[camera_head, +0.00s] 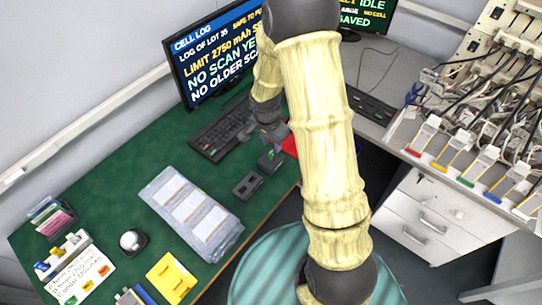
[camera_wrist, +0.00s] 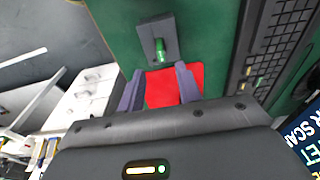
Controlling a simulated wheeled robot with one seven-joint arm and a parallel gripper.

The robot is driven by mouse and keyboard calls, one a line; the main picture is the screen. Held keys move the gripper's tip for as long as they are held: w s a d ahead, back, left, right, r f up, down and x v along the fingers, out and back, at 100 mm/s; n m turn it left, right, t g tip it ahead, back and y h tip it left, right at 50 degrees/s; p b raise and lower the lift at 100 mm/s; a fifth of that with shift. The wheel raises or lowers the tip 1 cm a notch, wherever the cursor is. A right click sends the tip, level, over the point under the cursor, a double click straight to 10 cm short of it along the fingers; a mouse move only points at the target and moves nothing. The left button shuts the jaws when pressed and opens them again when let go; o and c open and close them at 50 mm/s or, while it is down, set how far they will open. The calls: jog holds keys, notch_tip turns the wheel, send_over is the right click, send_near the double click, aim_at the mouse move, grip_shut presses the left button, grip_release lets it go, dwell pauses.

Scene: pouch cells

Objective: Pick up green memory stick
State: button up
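The green memory stick (camera_wrist: 161,48) shows in the wrist view, standing in or on a dark grey block (camera_wrist: 150,32) on the green desk. In the head view a small dark block (camera_head: 270,161) sits just below my gripper (camera_head: 274,138); the stick is too small to make out there. In the wrist view my gripper (camera_wrist: 160,72) has its two purple fingers spread apart with nothing held between them. The stick lies just beyond the fingertips, centred between them. A red pad (camera_wrist: 165,86) shows between the fingers.
A keyboard (camera_head: 222,130) and a monitor (camera_head: 215,55) stand behind. A dark slotted block (camera_head: 247,185) and a clear tray of pouch cells (camera_head: 160,183) lie to the left on the green desk. The desk edge and white drawers (camera_head: 430,215) are to the right.

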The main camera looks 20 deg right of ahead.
aim_at(271, 152)
jog(key=shift+w+a+f+p, duration=0.1)
jog(key=shift+f+p, duration=0.2)
jog(key=shift+f, duration=1.05)
jog(key=shift+w+f+p, duration=0.1)
jog(key=shift+f+p, duration=0.2)
jog(key=shift+f, duration=1)
grip_shut()
